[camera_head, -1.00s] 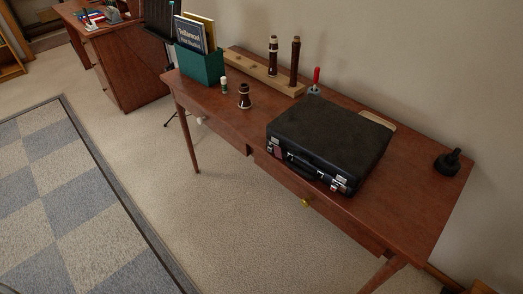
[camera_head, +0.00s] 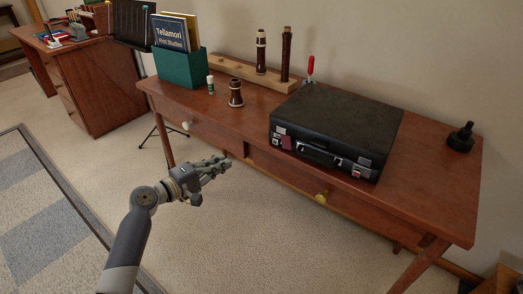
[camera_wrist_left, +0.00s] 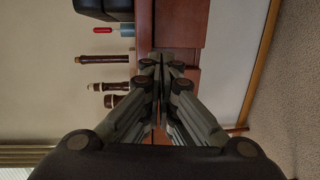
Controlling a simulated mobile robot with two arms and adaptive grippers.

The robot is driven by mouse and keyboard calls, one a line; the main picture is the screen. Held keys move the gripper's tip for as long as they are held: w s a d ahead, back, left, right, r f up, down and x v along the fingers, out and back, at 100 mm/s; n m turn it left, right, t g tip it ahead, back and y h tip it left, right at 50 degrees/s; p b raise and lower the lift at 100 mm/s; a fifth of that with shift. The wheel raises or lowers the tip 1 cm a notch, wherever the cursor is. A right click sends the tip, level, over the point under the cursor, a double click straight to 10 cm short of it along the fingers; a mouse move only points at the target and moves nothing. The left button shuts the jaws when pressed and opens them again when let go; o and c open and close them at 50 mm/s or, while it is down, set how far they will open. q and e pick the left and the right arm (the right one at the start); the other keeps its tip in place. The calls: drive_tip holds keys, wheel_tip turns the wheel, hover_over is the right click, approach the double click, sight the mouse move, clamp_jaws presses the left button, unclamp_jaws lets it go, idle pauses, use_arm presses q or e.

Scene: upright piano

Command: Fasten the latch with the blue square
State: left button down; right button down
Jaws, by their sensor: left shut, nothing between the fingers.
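A black case (camera_head: 335,125) lies with its lid down on the wooden table. Its front has a silver left latch (camera_head: 281,131), a handle (camera_head: 318,156) and a silver right latch (camera_head: 363,162). A dark red tag shows beside the left latch and a small reddish mark below the right one. I cannot make out a blue square. My left gripper (camera_head: 222,162) is shut and empty, in front of the table and left of the case, touching nothing. In the left wrist view its fingers (camera_wrist_left: 160,68) point toward the table, with the dark case (camera_wrist_left: 178,22) at the top. My right gripper is not in view.
On the table (camera_head: 440,190) stand a green book box (camera_head: 182,68), a bell-shaped wooden piece (camera_head: 236,93), a wooden stand (camera_head: 235,72) with dark wooden pieces, and a black object (camera_head: 461,138). Drawer knobs stick out in front. The floor before the table is clear.

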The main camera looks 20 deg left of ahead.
sight(276, 141)
use_arm(q)
drive_tip(key=shift+t+h, duration=0.3)
drive_tip(key=shift+h, duration=0.5)
drive_tip(key=r, duration=0.5)
drive_tip(key=shift+s+d+r+b, duration=0.1)
drive_tip(key=shift+d+r+b, duration=0.2)
drive_tip(key=shift+d, duration=0.05)
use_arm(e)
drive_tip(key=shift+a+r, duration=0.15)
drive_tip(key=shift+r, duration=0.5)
use_arm(q)
drive_tip(key=shift+m, duration=0.3)
